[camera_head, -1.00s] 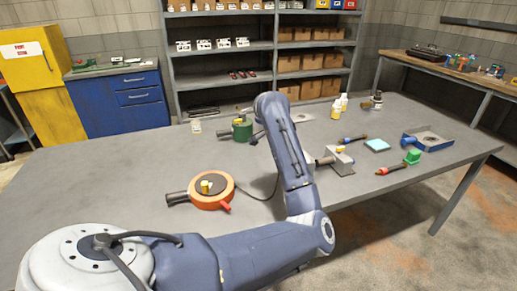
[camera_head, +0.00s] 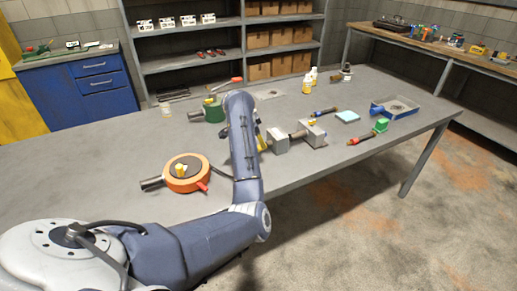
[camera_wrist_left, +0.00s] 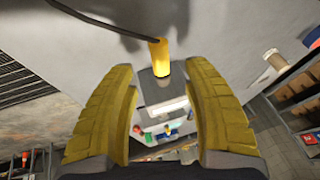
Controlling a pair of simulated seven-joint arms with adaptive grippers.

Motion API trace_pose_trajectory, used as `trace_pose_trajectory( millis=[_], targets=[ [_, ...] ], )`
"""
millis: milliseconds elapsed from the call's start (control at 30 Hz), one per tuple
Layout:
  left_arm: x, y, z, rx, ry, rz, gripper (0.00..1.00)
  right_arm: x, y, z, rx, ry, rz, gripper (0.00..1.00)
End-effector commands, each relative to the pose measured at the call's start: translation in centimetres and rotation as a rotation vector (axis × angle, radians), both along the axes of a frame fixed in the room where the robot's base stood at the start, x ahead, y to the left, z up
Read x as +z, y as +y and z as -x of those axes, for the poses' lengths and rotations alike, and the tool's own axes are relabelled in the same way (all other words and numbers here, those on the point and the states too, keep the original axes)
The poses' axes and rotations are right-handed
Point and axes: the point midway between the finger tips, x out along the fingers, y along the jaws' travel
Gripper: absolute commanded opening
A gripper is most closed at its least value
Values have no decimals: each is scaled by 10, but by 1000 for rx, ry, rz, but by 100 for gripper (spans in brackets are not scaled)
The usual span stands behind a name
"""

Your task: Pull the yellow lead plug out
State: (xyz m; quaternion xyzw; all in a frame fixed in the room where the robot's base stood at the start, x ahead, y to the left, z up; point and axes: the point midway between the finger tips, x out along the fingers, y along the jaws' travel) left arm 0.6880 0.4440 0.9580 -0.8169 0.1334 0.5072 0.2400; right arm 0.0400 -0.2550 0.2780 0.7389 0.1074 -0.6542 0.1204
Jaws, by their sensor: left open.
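The yellow lead plug (camera_wrist_left: 159,57) shows in the left wrist view, with a dark cable running from its end to the upper left. Its other end meets a grey block (camera_wrist_left: 158,92). My left gripper (camera_wrist_left: 163,70) has yellow fingers, open, one on each side of the plug in this view; contact does not show. In the head view my left gripper (camera_head: 261,143) is mostly hidden behind my forearm, with a bit of yellow beside the grey block (camera_head: 281,141). I cannot tell the plug from the finger there. My right gripper is not in view.
An orange round device (camera_head: 186,181) stands left of my forearm. A green cylinder (camera_head: 213,112) is behind it. A second grey block (camera_head: 313,133), a light blue pad (camera_head: 347,116) and a blue tray (camera_head: 405,107) lie to the right. The table's left part is clear.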

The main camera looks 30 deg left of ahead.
Motion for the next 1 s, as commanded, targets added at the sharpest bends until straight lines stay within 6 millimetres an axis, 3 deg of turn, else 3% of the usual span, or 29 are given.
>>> trace_pose_trajectory(
  millis=[200, 400, 1000],
  targets=[
    [-30, 2, -14, 1, 5, -2, 50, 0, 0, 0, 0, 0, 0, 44],
    [-48, 1, -24, -1, 2, -1, 50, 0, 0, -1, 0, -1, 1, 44],
    [-60, 2, -30, 1, 1, 0, 52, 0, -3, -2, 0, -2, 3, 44]
  ],
)
